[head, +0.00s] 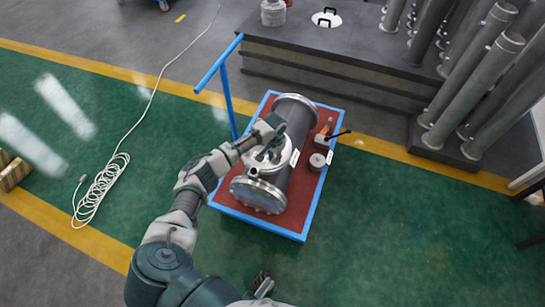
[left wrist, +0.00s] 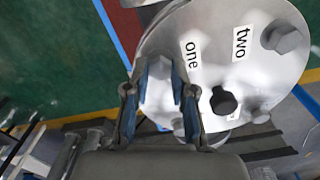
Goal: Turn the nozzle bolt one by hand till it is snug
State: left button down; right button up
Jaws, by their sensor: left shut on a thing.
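The shell (head: 293,150), a dark cylinder with bright end flanges, lies on a red-topped cart. My left gripper (head: 268,150) is at its nozzle flange, on the upper side. In the left wrist view the round nozzle flange (left wrist: 212,75) bears the labels "one" (left wrist: 192,55) and "two" (left wrist: 240,43). Nozzle bolt one (left wrist: 160,68) is beside the label "one", between the fingertips of my left gripper (left wrist: 160,88), which is shut on it. The fingers partly hide the bolt. Another bolt head (left wrist: 284,38) is near label "two".
The blue-edged cart (head: 270,231) has a blue handle (head: 219,62) at its far left. A small grey round part (head: 317,162) and a tool (head: 328,136) lie right of the shell. A coiled cable (head: 98,190) is on the green floor. Grey pipes (head: 470,85) stand at right.

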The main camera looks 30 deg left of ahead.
pick_arm(q)
jog(key=m, duration=0.1)
jog(key=m+p, duration=0.1)
jog(key=m, duration=0.1)
jog(key=m+p, duration=0.1)
jog(key=shift+w+d+r, duration=0.1)
jog(key=shift+w+r, duration=0.1)
jog(key=shift+r, duration=0.05)
jog(key=m+p, duration=0.1)
jog(key=m, duration=0.2)
jog(key=shift+w+m, duration=0.1)
jog(key=shift+m, duration=0.7)
pick_arm(e)
notch_tip(320, 180, down, 10)
jog(key=shift+w+r+g, duration=0.25)
jog(key=shift+g, duration=0.15)
jog(key=shift+a, duration=0.15)
pick_arm(q)
jog(key=c, duration=1.1)
grip_release()
jog(key=shift+o, duration=0.7)
jog(key=shift+f, duration=0.1)
pick_arm(e)
jog(key=shift+f, duration=0.1)
jog(key=shift+d, duration=0.2)
pick_arm(q)
notch_tip(320, 180, up, 12)
pick_arm(e)
jog(key=shift+a, duration=0.1)
